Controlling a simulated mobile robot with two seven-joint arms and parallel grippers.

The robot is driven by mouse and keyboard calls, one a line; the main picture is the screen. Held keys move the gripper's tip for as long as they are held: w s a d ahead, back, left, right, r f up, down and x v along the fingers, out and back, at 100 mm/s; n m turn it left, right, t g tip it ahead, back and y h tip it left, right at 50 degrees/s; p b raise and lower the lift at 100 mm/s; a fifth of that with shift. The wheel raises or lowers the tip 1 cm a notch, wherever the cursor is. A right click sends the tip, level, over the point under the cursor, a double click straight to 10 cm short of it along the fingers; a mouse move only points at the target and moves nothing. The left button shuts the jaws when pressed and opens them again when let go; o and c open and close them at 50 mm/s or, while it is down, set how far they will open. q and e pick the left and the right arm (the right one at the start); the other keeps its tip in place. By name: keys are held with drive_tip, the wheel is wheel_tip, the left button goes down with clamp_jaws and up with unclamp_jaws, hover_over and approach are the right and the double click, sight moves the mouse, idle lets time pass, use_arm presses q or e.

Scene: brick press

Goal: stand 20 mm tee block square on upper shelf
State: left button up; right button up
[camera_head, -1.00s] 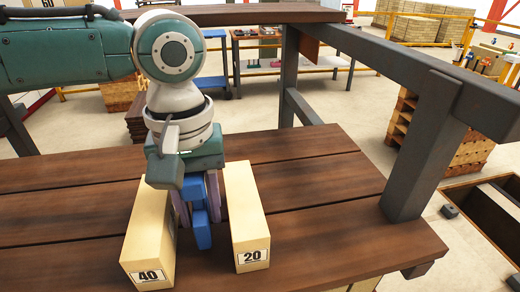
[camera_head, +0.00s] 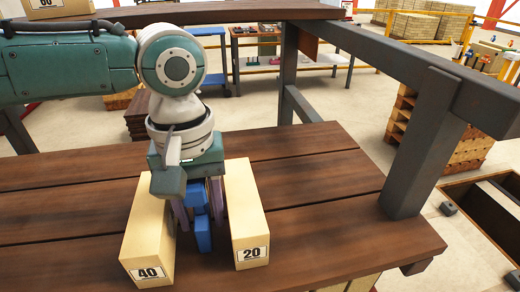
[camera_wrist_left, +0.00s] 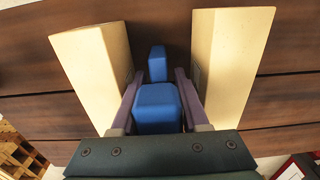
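A blue tee-shaped block (camera_head: 203,233) stands on the brown plank top between two beige blocks. No size mark on it is visible. The right beige block (camera_head: 248,215) is labelled 20, the left one (camera_head: 150,245) 40. My left gripper (camera_head: 199,222) points down between them, with its purple fingers on either side of the blue block. In the left wrist view the blue block (camera_wrist_left: 156,105) lies between the fingers, very close to both; firm contact is not visible. The beige blocks stand outside the fingers with narrow gaps. My right gripper is not in view.
A higher brown shelf (camera_head: 235,13) crosses the top, with a block labelled 60 (camera_head: 45,8) at its left. A grey post (camera_head: 425,150) and beam stand at the right. Planks right of the 20 block are clear.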

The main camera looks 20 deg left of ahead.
use_arm(q)
drive_tip(key=o, duration=0.4)
